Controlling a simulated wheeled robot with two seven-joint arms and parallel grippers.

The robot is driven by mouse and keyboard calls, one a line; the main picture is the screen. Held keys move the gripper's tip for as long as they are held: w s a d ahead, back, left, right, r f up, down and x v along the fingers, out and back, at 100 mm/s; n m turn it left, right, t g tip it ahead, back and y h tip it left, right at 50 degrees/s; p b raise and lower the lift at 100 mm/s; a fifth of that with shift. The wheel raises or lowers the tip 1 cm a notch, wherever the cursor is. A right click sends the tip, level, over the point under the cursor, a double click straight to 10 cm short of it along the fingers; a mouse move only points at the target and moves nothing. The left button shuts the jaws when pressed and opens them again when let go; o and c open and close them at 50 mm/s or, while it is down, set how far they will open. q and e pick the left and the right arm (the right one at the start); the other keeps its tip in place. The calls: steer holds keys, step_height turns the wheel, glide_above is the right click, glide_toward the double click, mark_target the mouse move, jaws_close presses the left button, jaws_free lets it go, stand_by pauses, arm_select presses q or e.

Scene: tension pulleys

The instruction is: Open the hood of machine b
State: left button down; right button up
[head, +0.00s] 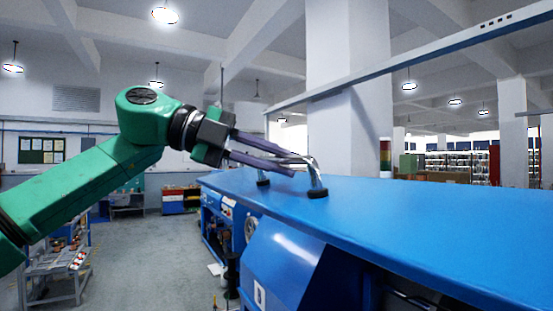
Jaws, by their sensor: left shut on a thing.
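The blue hood (420,215) of a large machine fills the right side of the head view. A shiny metal handle (314,172) with dark round feet stands on its top near the left end. My left gripper (299,164) reaches in from the left on a green arm. Its two long dark fingers are shut on the handle's upper part. Part of the handle is hidden behind the fingers. My right gripper is not in view. No letter that marks the machine can be read.
The machine's blue front (285,260) lies below the hood. A red, yellow and green signal light (385,155) stands behind it. A grey trolley (62,270) with parts is at lower left. The grey floor (150,255) between is mostly clear. A white column (350,90) rises behind.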

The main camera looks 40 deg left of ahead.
arm_select(q)
steer(key=c, duration=0.8)
jaws_free()
steer(key=shift+c, duration=0.2)
steer(key=v, duration=1.4)
steer(key=shift+s+a, duration=0.2)
steer(key=shift+a, duration=0.05)
steer(key=shift+w, duration=0.1)
